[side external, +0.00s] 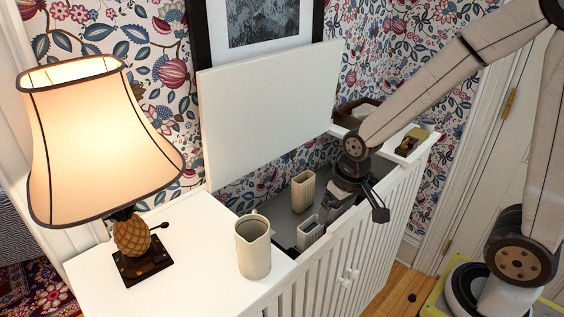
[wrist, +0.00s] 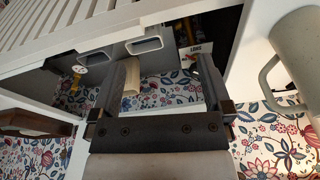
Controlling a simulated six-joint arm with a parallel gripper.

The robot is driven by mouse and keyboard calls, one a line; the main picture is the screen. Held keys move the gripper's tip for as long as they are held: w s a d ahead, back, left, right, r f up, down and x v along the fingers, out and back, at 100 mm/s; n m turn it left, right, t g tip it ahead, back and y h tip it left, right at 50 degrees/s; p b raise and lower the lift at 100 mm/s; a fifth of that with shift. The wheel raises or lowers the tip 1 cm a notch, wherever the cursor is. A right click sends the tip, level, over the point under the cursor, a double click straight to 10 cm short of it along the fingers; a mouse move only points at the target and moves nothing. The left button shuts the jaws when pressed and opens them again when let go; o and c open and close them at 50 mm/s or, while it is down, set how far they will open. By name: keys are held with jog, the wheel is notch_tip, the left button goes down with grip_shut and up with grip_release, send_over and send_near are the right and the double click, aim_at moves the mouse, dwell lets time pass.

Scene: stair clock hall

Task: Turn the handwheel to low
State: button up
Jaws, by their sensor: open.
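My gripper (side external: 356,203) reaches down into the open top of the white slatted cabinet (side external: 330,270). In the wrist view its two dark fingers (wrist: 168,70) are spread apart with nothing held between them. A small pale round piece (wrist: 80,69) shows inside the cabinet at the left of the wrist view, close to something yellow. It may be the handwheel, but it is too small to tell, and its setting cannot be read. It lies apart from my fingers. In the side view I cannot make out a handwheel; the cabinet front and my gripper hide part of the inside.
A beige container (side external: 303,190) and a white one (side external: 309,232) stand inside the cabinet near my gripper. A cream jug (side external: 254,247) and lit lamp (side external: 105,140) stand on the left top. The raised white lid (side external: 265,115) stands behind. A wooden tray (side external: 347,120) is at the far end.

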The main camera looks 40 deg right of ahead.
jog(key=s+n, duration=0.1)
jog(key=s, duration=0.2)
jog(key=shift+f, duration=0.15)
jog(key=shift+w, duration=0.1)
dwell(0.4)
jog(key=w+a+f, duration=0.1)
jog(key=w+a, duration=0.1)
jog(key=w, duration=0.6)
jog(key=w+a+f+g, duration=0.1)
jog(key=w+a+f, duration=0.1)
jog(key=w, duration=0.6)
jog(key=w+a+f+g, duration=0.1)
jog(key=w+a, duration=0.1)
jog(key=w, duration=0.6)
jog(key=shift+f, duration=0.4)
jog(key=shift+f, duration=0.1)
jog(key=shift+f, duration=3.8)
jog(key=c, duration=1.1)
